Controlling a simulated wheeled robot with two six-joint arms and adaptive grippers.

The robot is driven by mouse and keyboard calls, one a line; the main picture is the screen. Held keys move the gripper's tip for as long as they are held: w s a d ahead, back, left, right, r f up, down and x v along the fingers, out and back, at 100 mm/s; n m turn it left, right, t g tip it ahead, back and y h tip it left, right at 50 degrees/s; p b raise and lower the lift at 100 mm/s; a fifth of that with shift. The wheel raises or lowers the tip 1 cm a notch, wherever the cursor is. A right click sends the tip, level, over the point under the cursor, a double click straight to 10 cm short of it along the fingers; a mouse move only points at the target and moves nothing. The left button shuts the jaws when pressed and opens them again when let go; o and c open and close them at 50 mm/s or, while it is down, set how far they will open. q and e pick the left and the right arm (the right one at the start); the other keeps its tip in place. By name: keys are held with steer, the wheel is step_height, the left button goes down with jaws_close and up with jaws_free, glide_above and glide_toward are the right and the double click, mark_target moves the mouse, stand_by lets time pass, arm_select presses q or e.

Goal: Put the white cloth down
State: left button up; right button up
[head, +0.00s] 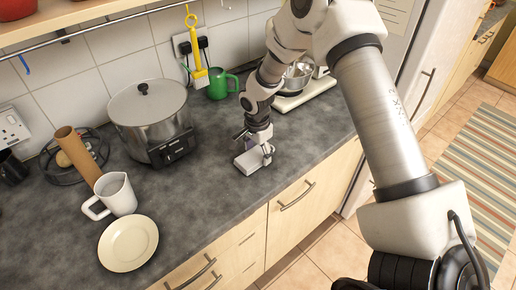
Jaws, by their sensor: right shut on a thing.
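The white cloth (247,164) shows as a small, pale, folded block at the middle of the dark countertop, close to its front edge. My right gripper (262,154) reaches down from above and is shut on the cloth. The cloth is at or just above the counter surface; I cannot tell if it touches. The gripper partly hides the cloth's back and right side. My left gripper is not in the head view.
A green mug (217,84) and a kitchen scale (304,92) are behind. The counter (197,200) left of the cloth is clear.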

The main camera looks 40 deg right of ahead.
mark_target(257, 155)
steer(key=shift+w+f, duration=0.1)
steer(key=shift+f, duration=0.1)
steer(key=o, duration=1.6)
steer(key=shift+r, duration=0.1)
steer(key=shift+c, duration=0.2)
steer(key=shift+r, duration=0.15)
step_height(257, 155, up, 12)
steer(key=b, duration=0.2)
steer(key=shift+s+a+b, duration=0.3)
steer(key=shift+b, duration=0.1)
